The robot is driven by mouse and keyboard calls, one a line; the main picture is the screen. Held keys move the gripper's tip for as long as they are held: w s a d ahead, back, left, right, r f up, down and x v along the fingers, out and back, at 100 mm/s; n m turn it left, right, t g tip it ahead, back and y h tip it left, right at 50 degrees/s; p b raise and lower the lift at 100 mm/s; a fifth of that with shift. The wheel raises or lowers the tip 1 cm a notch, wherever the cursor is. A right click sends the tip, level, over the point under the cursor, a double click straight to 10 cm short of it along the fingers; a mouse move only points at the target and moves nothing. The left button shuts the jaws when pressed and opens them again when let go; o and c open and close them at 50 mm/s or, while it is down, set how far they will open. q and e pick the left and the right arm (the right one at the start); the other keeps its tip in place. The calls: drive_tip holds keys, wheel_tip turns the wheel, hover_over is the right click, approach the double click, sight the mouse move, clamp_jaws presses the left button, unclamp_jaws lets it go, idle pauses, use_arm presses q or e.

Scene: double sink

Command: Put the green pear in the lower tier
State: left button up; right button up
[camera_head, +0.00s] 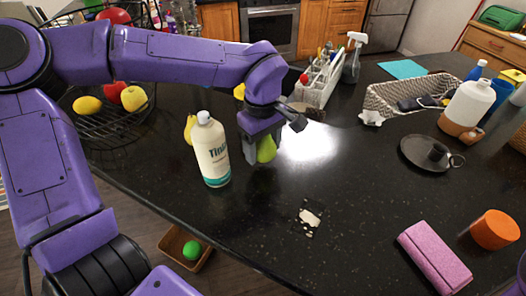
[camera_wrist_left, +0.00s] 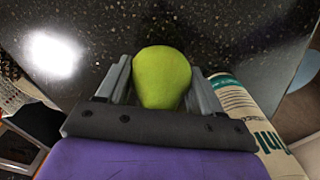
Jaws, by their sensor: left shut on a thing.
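The green pear (camera_head: 266,149) is between the fingers of my left gripper (camera_head: 262,152), over the dark counter. My left gripper is shut on it. In the left wrist view the pear (camera_wrist_left: 162,75) sits between both fingers, wide end outward. I cannot tell whether it touches the counter. The wire fruit stand is at the far left, partly hidden by my left arm. Its lower tier (camera_head: 118,138) holds a lemon (camera_head: 87,105), a yellow apple (camera_head: 133,98) and a red fruit (camera_head: 114,90). Its upper tier holds another red fruit (camera_head: 113,16). My right gripper is out of view.
A white bottle (camera_head: 211,150) stands close left of the pear, between it and the stand. A yellow fruit (camera_head: 189,129) is partly behind the bottle. A caddy (camera_head: 319,84) and a spray bottle (camera_head: 352,60) stand behind.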

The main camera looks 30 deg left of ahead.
sight(261, 157)
use_arm(q)
drive_tip(key=shift+s+f, duration=0.45)
drive_tip(key=shift+f, duration=0.15)
drive_tip(key=shift+s+f, duration=0.4)
drive_tip(key=shift+f, duration=0.2)
drive_tip(key=shift+w+f, duration=0.2)
drive_tip(key=shift+w, duration=0.2)
drive_tip(key=o, duration=0.8)
drive_tip(key=shift+w+f, duration=0.1)
drive_tip(key=o, duration=0.3)
drive_tip(key=shift+s, duration=0.3)
drive_tip(key=shift+w+r, duration=0.1)
drive_tip(key=shift+r, duration=0.3)
wheel_tip(261, 157, up, 12)
drive_tip(key=shift+f+b, duration=0.2)
drive_tip(key=shift+b, duration=0.3)
